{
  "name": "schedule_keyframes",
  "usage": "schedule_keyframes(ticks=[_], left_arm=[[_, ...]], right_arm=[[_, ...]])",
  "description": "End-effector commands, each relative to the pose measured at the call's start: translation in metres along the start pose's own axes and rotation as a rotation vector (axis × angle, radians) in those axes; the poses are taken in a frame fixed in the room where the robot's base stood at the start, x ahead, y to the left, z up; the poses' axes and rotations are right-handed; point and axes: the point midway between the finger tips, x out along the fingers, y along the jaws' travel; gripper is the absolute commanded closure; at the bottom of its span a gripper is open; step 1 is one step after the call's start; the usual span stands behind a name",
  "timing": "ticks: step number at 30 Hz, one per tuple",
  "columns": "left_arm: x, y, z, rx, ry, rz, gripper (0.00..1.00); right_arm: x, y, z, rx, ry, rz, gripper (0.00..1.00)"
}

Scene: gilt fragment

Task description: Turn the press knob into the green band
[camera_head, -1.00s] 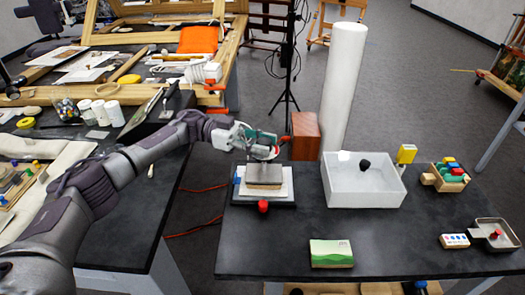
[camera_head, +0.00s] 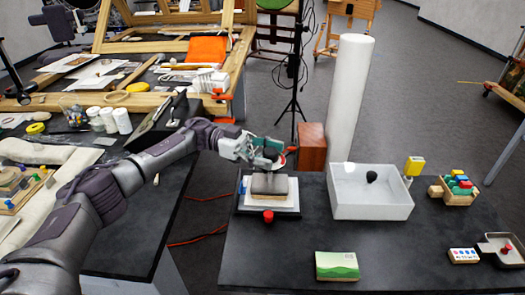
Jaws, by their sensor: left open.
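The press (camera_head: 240,207) is a dark base near the left edge of the front table, with white sheets (camera_head: 291,203) and a grey-brown block (camera_head: 269,185) stacked on it. A red knob (camera_head: 268,216) sits at its front edge. No green band can be made out on it at this size. My left gripper (camera_head: 274,160) is open, just above and behind the block, apart from the red knob. Its fingers partly hide the press's back. My right gripper is not in view.
A white tray (camera_head: 400,210) with a dark lump (camera_head: 371,177) stands right of the press. A reddish-brown box (camera_head: 311,148) and a tall white cylinder (camera_head: 350,100) stand behind. A green-and-white box (camera_head: 337,265) lies in front. The table between is clear.

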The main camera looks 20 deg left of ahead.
Motion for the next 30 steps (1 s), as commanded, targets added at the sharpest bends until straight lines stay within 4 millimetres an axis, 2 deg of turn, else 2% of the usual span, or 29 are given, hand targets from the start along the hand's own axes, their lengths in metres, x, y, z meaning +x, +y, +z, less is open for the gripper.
schedule_keyframes(ticks=[5, 10, 15, 24, 30], left_arm=[[-0.021, -0.001, 0.000, 0.001, -0.001, -0.005, 0.34], [-0.060, -0.002, -0.001, 0.000, 0.000, -0.006, 0.34], [-0.091, -0.001, -0.001, 0.001, 0.001, -0.004, 0.34], [-0.112, -0.002, 0.000, 0.002, -0.001, -0.001, 0.34], [-0.117, -0.001, 0.000, 0.000, 0.000, 0.000, 0.34]], right_arm=[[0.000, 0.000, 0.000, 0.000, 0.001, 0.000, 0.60], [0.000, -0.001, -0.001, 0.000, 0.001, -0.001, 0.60], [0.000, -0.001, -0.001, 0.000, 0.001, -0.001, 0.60], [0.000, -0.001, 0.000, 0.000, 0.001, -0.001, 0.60], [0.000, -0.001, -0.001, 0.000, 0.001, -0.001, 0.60]])
